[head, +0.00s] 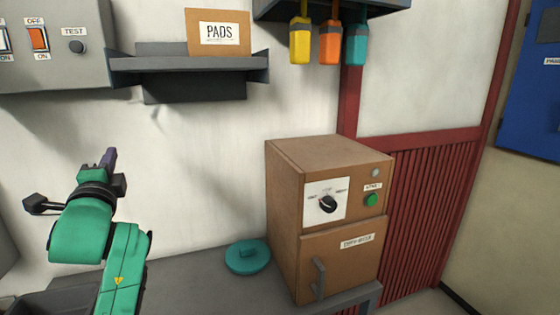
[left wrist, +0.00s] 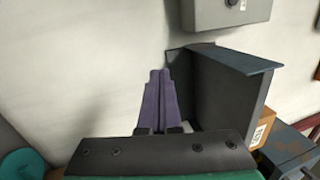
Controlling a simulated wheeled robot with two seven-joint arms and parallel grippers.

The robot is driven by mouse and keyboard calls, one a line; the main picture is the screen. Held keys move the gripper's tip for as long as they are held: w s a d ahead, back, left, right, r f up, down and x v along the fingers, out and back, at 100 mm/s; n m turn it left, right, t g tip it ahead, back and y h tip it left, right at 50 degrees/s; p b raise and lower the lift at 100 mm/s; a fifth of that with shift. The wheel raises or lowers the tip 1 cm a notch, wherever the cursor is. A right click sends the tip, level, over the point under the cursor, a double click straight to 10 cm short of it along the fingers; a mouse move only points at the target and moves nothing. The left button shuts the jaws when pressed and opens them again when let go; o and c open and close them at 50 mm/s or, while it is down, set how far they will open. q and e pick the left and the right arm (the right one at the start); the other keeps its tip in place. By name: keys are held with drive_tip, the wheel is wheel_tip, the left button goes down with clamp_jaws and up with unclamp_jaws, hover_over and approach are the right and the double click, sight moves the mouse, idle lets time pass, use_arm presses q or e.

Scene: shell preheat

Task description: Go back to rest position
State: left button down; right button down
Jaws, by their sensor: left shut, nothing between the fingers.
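My left gripper (head: 110,158) is raised at the left of the head view, in front of the white wall. Its purple fingers point up. In the left wrist view the two fingers (left wrist: 158,98) lie together, shut, with nothing between them. The gripper is apart from the wall shelf in the head view. My right gripper is in neither view.
A brown oven-like box (head: 285,200) with a black dial and green button stands on the grey counter (head: 190,275). A teal lid (head: 247,258) lies beside it. A grey shelf (head: 185,62) holds a PADS box (head: 218,32). A switch panel (head: 60,60) is at upper left.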

use_arm(q)
drive_tip(key=s+d+f+n+g+h, duration=0.2)
drive_tip(key=f+g, duration=0.1)
drive_tip(key=f, duration=0.7)
drive_tip(key=s+d+f+n+g+h, duration=0.1)
drive_tip(key=s+d+f+n+g, duration=0.1)
drive_tip(key=f, duration=0.8)
drive_tip(key=s+d+f+n+g+h, duration=0.2)
drive_tip(key=s+f+g, duration=0.1)
drive_tip(key=f, duration=0.6)
drive_tip(key=s+d+f+n+g+h, duration=0.2)
drive_tip(key=s+d+f+n+g, duration=0.15)
drive_tip(key=s+f, duration=0.6)
drive_tip(key=s+d+f+n+g+h, duration=0.1)
drive_tip(key=s+d+f+n+g, duration=0.25)
drive_tip(key=s+f, duration=0.6)
wheel_tip(320, 180, down, 18)
drive_tip(key=s+m+g+b, duration=0.1)
drive_tip(key=g, duration=0.1)
drive_tip(key=s+a+f, duration=0.2)
drive_tip(key=s+f, duration=0.7)
drive_tip(key=s+a+f+g+b, duration=0.1)
drive_tip(key=s+f, duration=0.8)
drive_tip(key=f, duration=0.1)
drive_tip(key=shift+s+a, duration=0.3)
drive_tip(key=shift+a, duration=0.05)
